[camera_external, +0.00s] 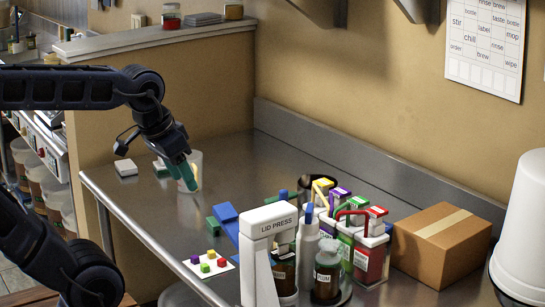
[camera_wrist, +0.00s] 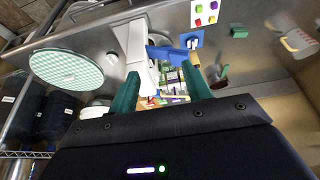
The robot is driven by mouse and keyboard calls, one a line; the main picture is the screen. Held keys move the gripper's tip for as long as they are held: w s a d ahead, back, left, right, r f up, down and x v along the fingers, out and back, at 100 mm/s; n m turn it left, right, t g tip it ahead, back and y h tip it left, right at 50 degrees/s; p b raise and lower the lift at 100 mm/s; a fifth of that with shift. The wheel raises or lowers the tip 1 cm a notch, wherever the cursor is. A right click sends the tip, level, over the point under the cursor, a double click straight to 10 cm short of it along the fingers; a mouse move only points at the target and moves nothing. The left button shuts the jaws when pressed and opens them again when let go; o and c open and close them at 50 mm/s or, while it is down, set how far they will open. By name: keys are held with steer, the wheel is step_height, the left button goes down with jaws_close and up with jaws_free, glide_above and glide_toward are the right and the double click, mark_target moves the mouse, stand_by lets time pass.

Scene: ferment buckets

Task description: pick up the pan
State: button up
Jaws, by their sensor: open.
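A dark, round-rimmed thing (camera_external: 318,181), possibly the pan, sits on the steel counter behind the bottles in the external view. It is partly hidden, so I cannot be sure what it is. In the wrist view, a small dark reddish thing (camera_wrist: 219,83) beside the right finger may be the same one; this is unclear. My gripper (camera_external: 188,181) has green fingers and points down over the far left of the counter, well left of the dark thing. In the wrist view the fingers (camera_wrist: 160,92) are wide apart, with nothing held between them.
A clear cup (camera_external: 196,166) appears close to the fingers in the external view. The white lid press (camera_external: 266,220), bottles (camera_external: 327,268), colourful cartons (camera_external: 370,262) and a cardboard box (camera_external: 440,243) crowd the right. A white tub (camera_external: 520,230) stands far right. The left-middle counter is mostly clear.

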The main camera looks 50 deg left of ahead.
glide_above(293, 192)
steer(key=s, duration=0.4)
step_height(293, 192, down, 19)
steer(key=shift+d+r, duration=0.1)
steer(key=shift+w+f, duration=0.1)
steer(key=shift+f, duration=0.3)
steer(key=x, duration=1)
steer(key=shift+f, duration=0.1)
jaws_close()
